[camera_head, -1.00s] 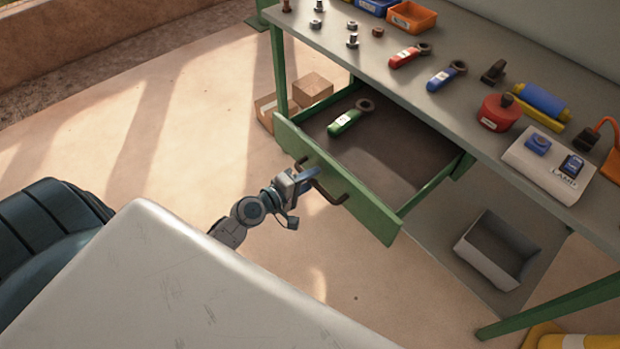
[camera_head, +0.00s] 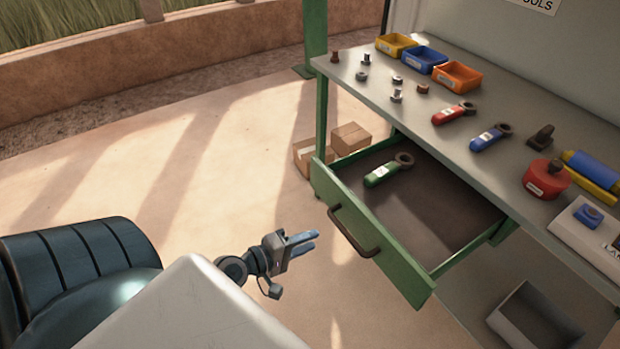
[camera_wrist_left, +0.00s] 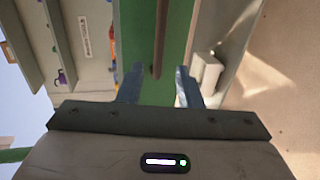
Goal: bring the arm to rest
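My left gripper (camera_head: 303,243) is out over the bare floor, a short way left of the drawer front and clear of it. In the left wrist view its two blue fingers (camera_wrist_left: 157,85) stand apart with nothing between them, so it is open. The green drawer (camera_head: 378,240) is pulled out of the bench, and its dark handle (camera_head: 352,232) is beyond the fingertips. The handle also shows in the left wrist view (camera_wrist_left: 160,40). A green-handled wrench (camera_head: 388,170) lies inside the drawer. My right gripper is not in view.
The grey bench top (camera_head: 425,120) holds red and blue wrenches, a red round can (camera_head: 546,180) and several bins. Cardboard boxes (camera_head: 350,138) stand on the floor behind the drawer. A grey open bin (camera_head: 535,318) is below the bench. The floor left of the drawer is clear.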

